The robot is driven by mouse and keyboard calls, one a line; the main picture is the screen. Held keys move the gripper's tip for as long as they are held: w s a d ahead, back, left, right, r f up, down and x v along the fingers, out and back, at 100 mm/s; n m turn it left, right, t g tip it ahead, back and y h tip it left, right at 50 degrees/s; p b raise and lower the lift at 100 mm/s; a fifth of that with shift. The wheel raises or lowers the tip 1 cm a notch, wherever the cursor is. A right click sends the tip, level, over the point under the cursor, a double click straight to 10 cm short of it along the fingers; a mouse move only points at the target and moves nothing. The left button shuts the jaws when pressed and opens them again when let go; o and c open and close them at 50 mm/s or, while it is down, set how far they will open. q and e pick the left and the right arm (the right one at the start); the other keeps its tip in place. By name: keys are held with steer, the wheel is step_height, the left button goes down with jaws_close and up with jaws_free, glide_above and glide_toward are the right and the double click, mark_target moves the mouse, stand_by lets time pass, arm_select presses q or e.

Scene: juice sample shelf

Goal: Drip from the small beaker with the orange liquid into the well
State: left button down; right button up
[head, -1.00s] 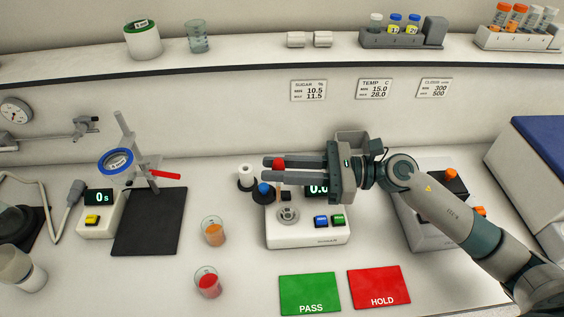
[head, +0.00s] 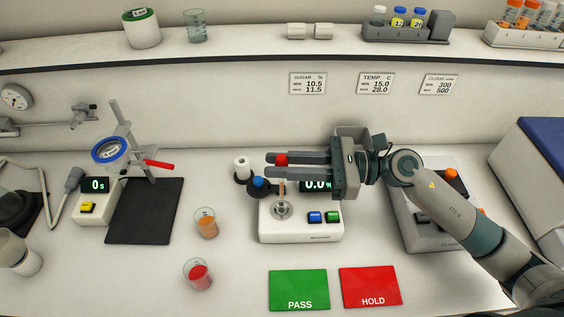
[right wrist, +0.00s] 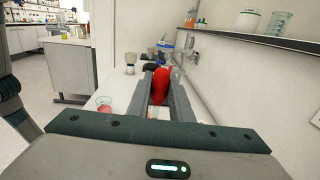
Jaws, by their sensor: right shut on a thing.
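My right gripper (head: 270,165) is shut on the red bulb (head: 281,160) of a dropper. The bulb also shows between the fingers in the right wrist view (right wrist: 161,85). The dropper's thin orange-tinted stem (head: 282,190) hangs down from the fingers in line with the round metal well (head: 283,210) on the white meter (head: 301,227). I cannot tell whether its tip touches the well. The small beaker with orange liquid (head: 207,224) stands left of the meter. A beaker with red liquid (head: 198,275) stands in front of it. My left gripper is not in view.
A blue-topped dropper (head: 258,183) and a white-topped holder (head: 242,166) stand close to the meter's left rear. Green PASS (head: 299,286) and red HOLD (head: 369,284) mats lie in front. A dark mat (head: 145,215) lies at left; a grey device (head: 425,230) stands at right.

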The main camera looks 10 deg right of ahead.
steer(key=shift+f+b, duration=0.7)
steer(key=shift+f, duration=0.75)
jaws_close()
stand_by(0.3)
jaws_free()
steer(key=shift+r, duration=0.1)
stand_by(0.6)
steer(key=shift+r+p, duration=1.2)
steer(key=shift+r, duration=0.7)
